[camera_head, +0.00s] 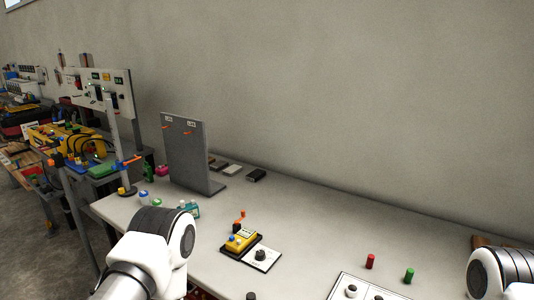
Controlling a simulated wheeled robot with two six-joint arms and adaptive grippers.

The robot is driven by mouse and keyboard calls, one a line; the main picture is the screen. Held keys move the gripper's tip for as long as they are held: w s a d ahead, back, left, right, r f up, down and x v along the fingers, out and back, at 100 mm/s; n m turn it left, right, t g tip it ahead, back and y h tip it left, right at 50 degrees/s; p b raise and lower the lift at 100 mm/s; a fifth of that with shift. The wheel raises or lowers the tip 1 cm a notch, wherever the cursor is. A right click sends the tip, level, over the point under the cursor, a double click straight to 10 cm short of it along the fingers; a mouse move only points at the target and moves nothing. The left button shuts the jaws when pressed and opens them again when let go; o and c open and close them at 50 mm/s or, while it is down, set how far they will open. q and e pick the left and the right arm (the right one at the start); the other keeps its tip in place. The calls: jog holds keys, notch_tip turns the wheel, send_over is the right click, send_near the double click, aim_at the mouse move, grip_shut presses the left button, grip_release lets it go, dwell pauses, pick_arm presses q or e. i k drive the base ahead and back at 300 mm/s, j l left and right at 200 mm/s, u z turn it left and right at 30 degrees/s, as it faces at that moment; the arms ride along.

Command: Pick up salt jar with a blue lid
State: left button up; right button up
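Several small jar-like items stand on the left part of the white table (325,215). One small pale item with a bluish top (145,192) is near the table's left edge. Another small item with a blue top (183,204) stands just behind my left arm, beside a teal item (194,209). They are too small to tell which is the salt jar. My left arm comes in at the lower left and my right arm at the lower right corner. Neither gripper's fingers show.
A grey upright panel (187,150) with orange hooks stands behind the small items. A yellow device (240,239) with an orange crank is mid-table. A red cylinder (371,261) and a green cylinder (409,275) stand at right. The table's middle back is clear.

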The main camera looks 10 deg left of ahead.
aim_at(144, 197)
jog(key=u, duration=1.25)
jog(key=i+j+u, duration=0.1)
jog(key=i+j, duration=0.25)
jog(key=i, duration=0.15)
jog(key=i+j+u, duration=0.1)
jog(key=i+j, duration=0.2)
jog(key=i, duration=0.25)
